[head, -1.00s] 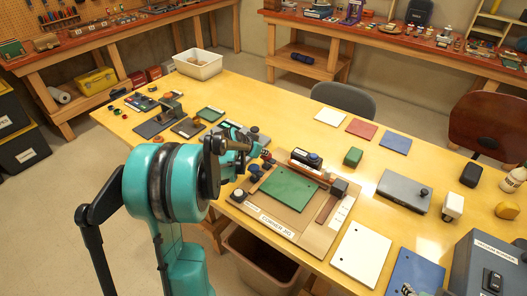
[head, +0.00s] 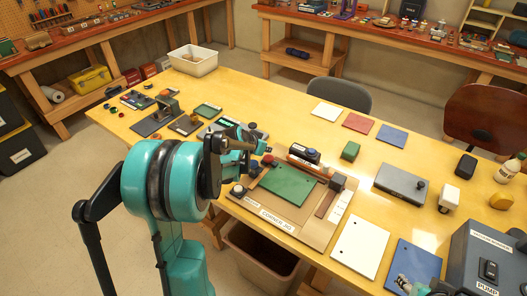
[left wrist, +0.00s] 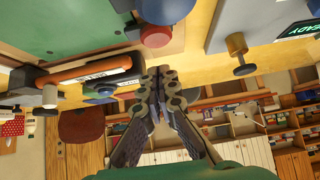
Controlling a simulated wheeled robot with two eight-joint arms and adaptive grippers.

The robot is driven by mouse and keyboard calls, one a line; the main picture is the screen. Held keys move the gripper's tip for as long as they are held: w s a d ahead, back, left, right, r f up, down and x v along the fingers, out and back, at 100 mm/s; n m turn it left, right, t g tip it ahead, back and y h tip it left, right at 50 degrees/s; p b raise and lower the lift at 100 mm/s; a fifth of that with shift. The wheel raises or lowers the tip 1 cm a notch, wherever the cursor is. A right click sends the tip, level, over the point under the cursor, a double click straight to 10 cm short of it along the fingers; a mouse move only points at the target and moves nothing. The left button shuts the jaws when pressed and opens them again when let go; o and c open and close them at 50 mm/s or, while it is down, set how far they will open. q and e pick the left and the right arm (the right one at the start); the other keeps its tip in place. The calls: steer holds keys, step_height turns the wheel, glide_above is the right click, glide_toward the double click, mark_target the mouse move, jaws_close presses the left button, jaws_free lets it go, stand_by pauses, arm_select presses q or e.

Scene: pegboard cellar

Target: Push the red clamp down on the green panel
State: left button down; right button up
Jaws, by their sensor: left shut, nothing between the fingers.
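The green panel (head: 286,187) lies flat on the tan corner jig on the yellow table. It also shows upper left in the left wrist view (left wrist: 62,24). The red clamp knob (left wrist: 156,36) stands at the panel's edge in the left wrist view; it is small in the head view (head: 268,159). My left gripper (left wrist: 158,74) is shut and empty, its fingertips below the red knob in that picture, with a visible gap. In the head view its fingers are mostly hidden by my arm. My right gripper (head: 412,288) is partly visible at the bottom edge; its fingers are unclear.
A dark block with an orange bar (head: 304,155) lies along the jig's back edge. A grey device with a display (left wrist: 262,22) is near the gripper. A grey box (head: 402,183) is to the right; white and blue plates lie in front.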

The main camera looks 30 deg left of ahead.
arm_select(q)
steer(key=p+v, duration=0.2)
steer(key=v, duration=0.8)
steer(key=shift+r, duration=0.2)
arm_select(e)
step_height(320, 180, up, 4)
steer(key=shift+f, duration=0.15)
arm_select(q)
steer(key=shift+a, duration=0.1)
arm_select(e)
steer(key=shift+s+a, duration=0.1)
arm_select(q)
steer(key=s+d+r+g, duration=0.1)
steer(key=s+d, duration=1.8)
steer(key=s, duration=0.2)
steer(key=shift+n+g+y, duration=0.3)
steer(key=shift+n+g, duration=0.1)
arm_select(e)
steer(key=shift+f, duration=0.15)
